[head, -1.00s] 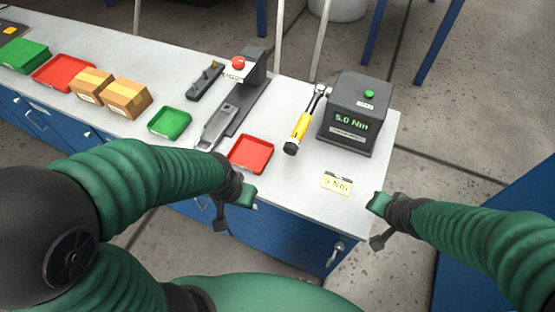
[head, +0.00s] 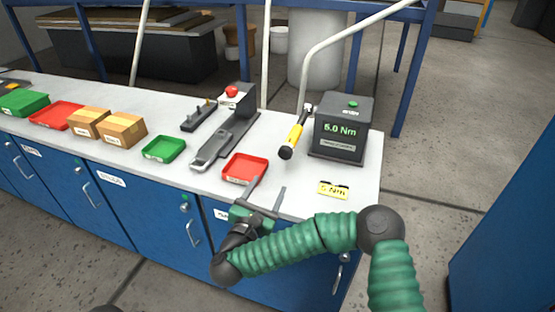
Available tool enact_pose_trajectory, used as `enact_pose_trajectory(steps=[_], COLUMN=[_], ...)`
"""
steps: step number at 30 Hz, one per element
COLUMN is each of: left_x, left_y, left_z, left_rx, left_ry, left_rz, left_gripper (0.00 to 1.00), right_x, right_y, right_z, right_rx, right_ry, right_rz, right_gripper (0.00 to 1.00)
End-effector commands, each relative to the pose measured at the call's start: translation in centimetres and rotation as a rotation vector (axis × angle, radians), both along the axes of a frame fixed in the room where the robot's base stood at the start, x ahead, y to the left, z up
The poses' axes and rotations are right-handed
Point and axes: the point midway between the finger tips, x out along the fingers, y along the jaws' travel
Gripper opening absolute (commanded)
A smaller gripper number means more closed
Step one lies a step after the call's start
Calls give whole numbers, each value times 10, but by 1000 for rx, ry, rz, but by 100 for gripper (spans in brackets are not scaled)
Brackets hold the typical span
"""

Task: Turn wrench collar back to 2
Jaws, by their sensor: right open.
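A torque wrench (head: 296,136) with a yellow grip and a black end lies on the bench, its metal head toward the back, just left of the dark tester box (head: 341,128). The tester's display reads 5.0 Nm. The collar's marks are too small to read. A yellow tag (head: 333,190) reading 5 Nm lies near the front edge. My right gripper (head: 268,192) is open and empty at the bench's front edge, in front of the red tray and left of and nearer than the wrench. My left gripper is out of view.
A red tray (head: 245,168) sits behind my right gripper. A grey fixture (head: 225,140) with a red button, a green tray (head: 164,149) and cardboard boxes (head: 122,129) stand to the left. Bare bench lies between the red tray and the tag.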

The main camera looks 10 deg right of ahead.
Motion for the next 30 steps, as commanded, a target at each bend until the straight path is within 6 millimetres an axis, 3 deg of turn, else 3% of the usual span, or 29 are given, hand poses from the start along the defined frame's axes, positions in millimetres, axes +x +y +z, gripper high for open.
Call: enact_pose_trajectory(steps=[5,12,18,30], left_x=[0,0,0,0], left_y=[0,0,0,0], left_z=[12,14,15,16], left_rx=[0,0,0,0], left_ry=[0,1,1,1], left_rz=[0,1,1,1], left_gripper=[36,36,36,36], right_x=[27,80,113,124], right_y=[-22,-56,-77,-83], right_z=[3,3,2,2], right_rx=[3,-5,-5,-5], right_ry=[-2,-7,-5,-5], right_rz=[-17,-12,-11,-7], right_gripper=[61,61,61,60])
